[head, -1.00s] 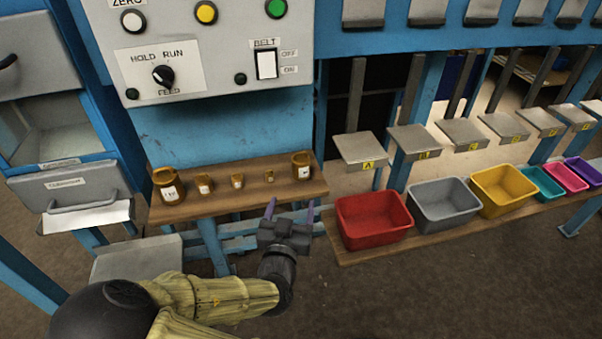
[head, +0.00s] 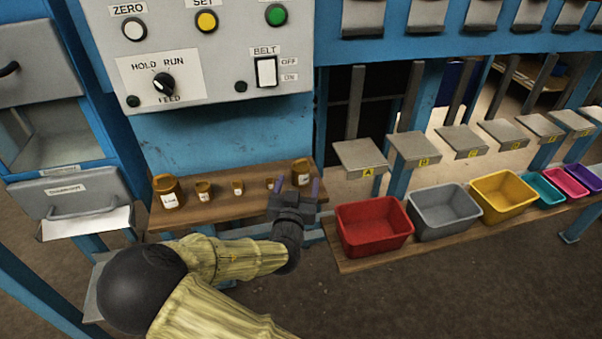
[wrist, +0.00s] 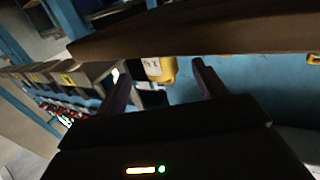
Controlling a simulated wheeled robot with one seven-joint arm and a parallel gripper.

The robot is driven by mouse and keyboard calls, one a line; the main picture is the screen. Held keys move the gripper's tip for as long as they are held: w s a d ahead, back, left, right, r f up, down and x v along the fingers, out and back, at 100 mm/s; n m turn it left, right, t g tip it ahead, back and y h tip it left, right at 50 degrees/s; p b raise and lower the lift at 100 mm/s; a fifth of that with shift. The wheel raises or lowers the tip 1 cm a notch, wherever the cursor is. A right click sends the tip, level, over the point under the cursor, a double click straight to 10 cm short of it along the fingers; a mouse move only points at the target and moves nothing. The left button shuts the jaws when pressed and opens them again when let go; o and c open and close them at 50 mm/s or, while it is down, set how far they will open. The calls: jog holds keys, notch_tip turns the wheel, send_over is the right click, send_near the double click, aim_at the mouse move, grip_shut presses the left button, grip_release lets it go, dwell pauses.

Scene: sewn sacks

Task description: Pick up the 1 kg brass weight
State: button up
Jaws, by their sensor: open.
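Several brass weights with white labels stand in a row on a wooden shelf (head: 225,208). In the head view, a large one (head: 168,192) is at the left end, smaller ones stand in the middle, and a bigger one (head: 300,170) is at the right end. The labels are too small to read surely, so I cannot tell which is 1 kg. My gripper (head: 296,188) is open and empty at the shelf's right front, its fingers pointing at the right-end weight. In the wrist view that weight (wrist: 163,68) shows beyond and between the fingertips (wrist: 158,75), apart from them.
A control panel (head: 205,50) hangs above the shelf. To the right, a red bin (head: 374,240), a grey bin (head: 443,225) and a yellow bin (head: 503,208) stand on a low board, under grey lettered plates. A drawer unit (head: 75,195) is at the left.

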aim_at(302, 165)
jog(key=shift+w+d, duration=0.1)
jog(key=shift+w, duration=0.95)
jog(key=w, duration=0.5)
jog(key=shift+w+d+r, duration=0.1)
jog(key=shift+w+d, duration=0.05)
jog(key=shift+d, duration=0.2)
jog(key=shift+c, duration=0.2)
grip_shut()
jog(key=shift+r, duration=0.1)
